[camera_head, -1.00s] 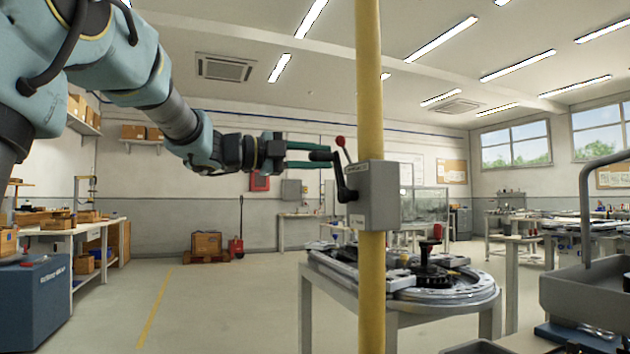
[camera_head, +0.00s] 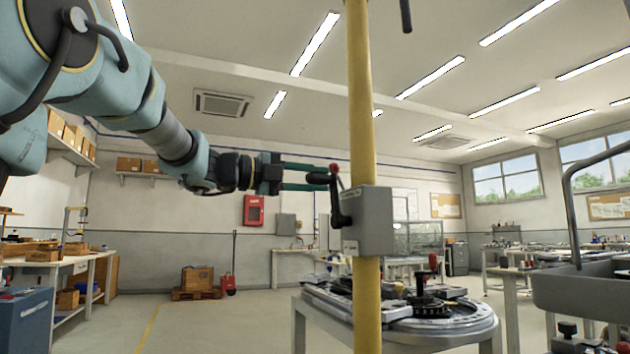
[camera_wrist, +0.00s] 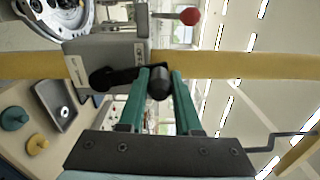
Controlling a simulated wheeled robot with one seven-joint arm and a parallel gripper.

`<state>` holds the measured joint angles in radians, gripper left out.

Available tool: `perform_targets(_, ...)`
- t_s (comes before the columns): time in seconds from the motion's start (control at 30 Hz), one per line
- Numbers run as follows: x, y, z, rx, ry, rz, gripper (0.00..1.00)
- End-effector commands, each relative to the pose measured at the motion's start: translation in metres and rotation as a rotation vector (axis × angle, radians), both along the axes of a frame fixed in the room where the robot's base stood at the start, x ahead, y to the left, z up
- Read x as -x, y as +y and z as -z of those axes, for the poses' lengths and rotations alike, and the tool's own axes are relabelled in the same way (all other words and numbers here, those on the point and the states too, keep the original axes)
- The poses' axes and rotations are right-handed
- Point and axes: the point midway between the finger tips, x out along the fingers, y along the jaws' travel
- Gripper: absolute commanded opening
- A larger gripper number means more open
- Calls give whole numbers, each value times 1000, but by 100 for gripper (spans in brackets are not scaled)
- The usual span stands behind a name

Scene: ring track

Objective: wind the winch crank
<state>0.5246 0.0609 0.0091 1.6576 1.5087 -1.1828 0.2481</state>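The winch (camera_head: 368,222) is a grey box fixed to a yellow post in the head view; it also shows in the wrist view (camera_wrist: 108,58). Its black crank arm (camera_head: 338,203) is on the box's left side and points up. The crank's black handle (camera_head: 318,178) sticks out left from the arm's upper end. My gripper (camera_head: 322,177) reaches in from the left, with teal fingers above and below the handle. In the wrist view the handle (camera_wrist: 160,84) sits between the fingertips, which look closed on it.
A red-knobbed lever (camera_head: 334,169) rises by the crank. The yellow post (camera_head: 363,110) runs up through the head view. A round machine table (camera_head: 440,328) stands below and behind it. A grey tray (camera_head: 590,288) is at right. Open floor lies at left.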

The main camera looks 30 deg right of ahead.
Motion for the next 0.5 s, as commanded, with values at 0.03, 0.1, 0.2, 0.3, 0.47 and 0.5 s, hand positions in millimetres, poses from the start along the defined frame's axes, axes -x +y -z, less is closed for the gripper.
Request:
perform_targets(0.03, 1, 0, -1, 1, -1, 2, 38)
perform_targets(0.1, 1, 0, -1, 1, -1, 1, 46)
perform_targets(0.2, 0, 0, 0, 0, 0, 1, 57)
perform_targets(0.3, 0, 0, 0, 0, 0, 0, 62)
perform_targets(0.47, 0, 0, 0, 0, 1, -1, 62)
perform_targets(0.5, 0, 1, 0, 0, 1, -1, 62)
